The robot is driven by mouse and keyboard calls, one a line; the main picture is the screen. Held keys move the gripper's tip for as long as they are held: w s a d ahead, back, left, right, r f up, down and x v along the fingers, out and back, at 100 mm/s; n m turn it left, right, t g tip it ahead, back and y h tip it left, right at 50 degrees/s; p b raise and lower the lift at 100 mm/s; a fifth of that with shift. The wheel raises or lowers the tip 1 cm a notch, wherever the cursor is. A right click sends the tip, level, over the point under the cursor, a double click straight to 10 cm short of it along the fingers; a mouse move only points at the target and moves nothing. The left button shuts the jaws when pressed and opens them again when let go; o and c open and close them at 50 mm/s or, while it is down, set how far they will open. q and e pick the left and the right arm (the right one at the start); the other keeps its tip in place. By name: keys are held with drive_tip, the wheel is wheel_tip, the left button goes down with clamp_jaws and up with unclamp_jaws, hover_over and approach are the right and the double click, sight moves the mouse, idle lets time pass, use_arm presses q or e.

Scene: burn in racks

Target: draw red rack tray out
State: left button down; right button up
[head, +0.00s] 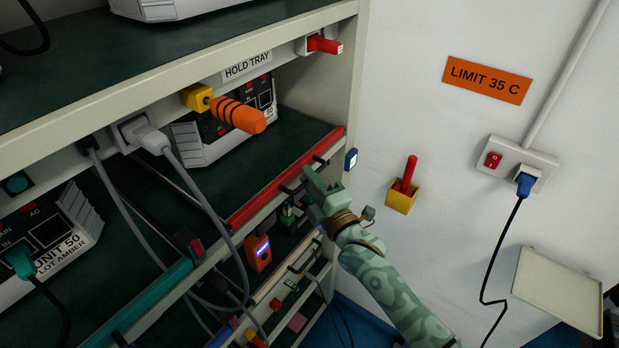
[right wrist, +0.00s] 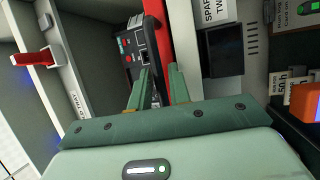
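The red rack tray has a long red front bar (head: 268,200) with small black handles, on the shelf under the HOLD TRAY label in the head view. The tray sits in the rack, with a white unit (head: 205,143) on its dark deck. My right gripper (head: 312,188) is in front of the bar's right half, close to a handle. In the right wrist view the two green fingers (right wrist: 161,72) stand apart, with the red bar (right wrist: 181,45) just beyond them. Contact with a handle cannot be told. My left gripper is not in view.
A teal-edged tray (head: 160,305) is at lower left. Grey cables (head: 190,195) hang before the shelves. An orange plug (head: 238,115) juts out above the red bar. The right wall has a yellow holder (head: 401,198), a socket (head: 515,162) and a beige fold-out shelf (head: 557,288).

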drive_tip(key=shift+w+a, duration=0.1)
drive_tip(key=shift+w, duration=0.15)
clamp_jaws()
drive_tip(key=shift+s, duration=0.1)
